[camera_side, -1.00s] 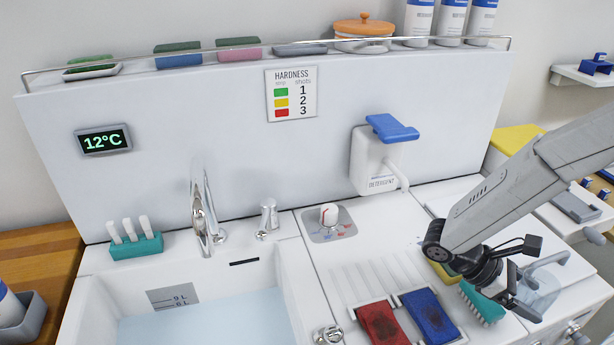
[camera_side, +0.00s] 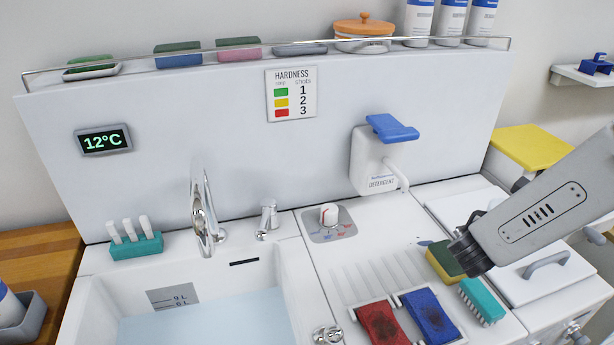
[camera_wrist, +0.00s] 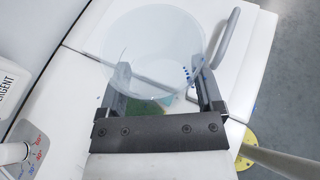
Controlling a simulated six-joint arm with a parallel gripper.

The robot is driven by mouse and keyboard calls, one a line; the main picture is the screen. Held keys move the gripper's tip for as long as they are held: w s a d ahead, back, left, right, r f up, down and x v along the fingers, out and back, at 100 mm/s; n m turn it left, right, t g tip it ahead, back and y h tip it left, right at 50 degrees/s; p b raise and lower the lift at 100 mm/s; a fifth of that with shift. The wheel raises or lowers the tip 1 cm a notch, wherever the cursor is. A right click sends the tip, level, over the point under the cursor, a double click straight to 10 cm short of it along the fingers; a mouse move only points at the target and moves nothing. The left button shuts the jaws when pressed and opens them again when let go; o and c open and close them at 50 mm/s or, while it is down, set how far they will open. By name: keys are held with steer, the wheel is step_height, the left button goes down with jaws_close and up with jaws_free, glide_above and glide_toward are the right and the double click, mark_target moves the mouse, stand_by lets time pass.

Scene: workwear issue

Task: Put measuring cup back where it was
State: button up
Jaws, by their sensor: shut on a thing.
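The measuring cup (camera_wrist: 155,40) is a clear, round vessel in the wrist view, seen between and just beyond my fingers. My gripper (camera_wrist: 162,92) is shut on it, with one dark finger on each side. Small blue marks show near the cup's right side. White surfaces show through and around it; I cannot tell how high it is above them. In the side view my arm's dark wrist end is over the right part of the counter, near the sponges. The fingers and cup are hidden behind it there.
A yellow-green sponge (camera_side: 441,262), a teal brush (camera_side: 482,301), and red (camera_side: 381,324) and blue (camera_side: 431,315) pads lie on the drainboard. A white lid with a grey handle (camera_side: 546,264) is at right. The detergent dispenser (camera_side: 375,160) stands behind; the sink is left.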

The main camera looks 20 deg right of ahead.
steer(key=w+a+r+n+t+y, duration=0.1)
steer(key=w+a+n+t+y, duration=0.1)
steer(key=w+n+t, duration=0.1)
steer(key=shift+w+a+r, duration=0.1)
steer(key=shift+a+r, duration=0.3)
steer(key=shift+w, duration=0.1)
glide_above(416, 228)
steer(key=s, duration=0.1)
step_height(416, 228, down, 8)
steer(key=shift+s+f, duration=0.15)
steer(key=shift+f, duration=0.1)
steer(key=shift+w+f, duration=0.35)
steer(key=shift+f, duration=0.05)
steer(key=shift+w+f, duration=0.3)
steer(key=shift+f, duration=1.55)
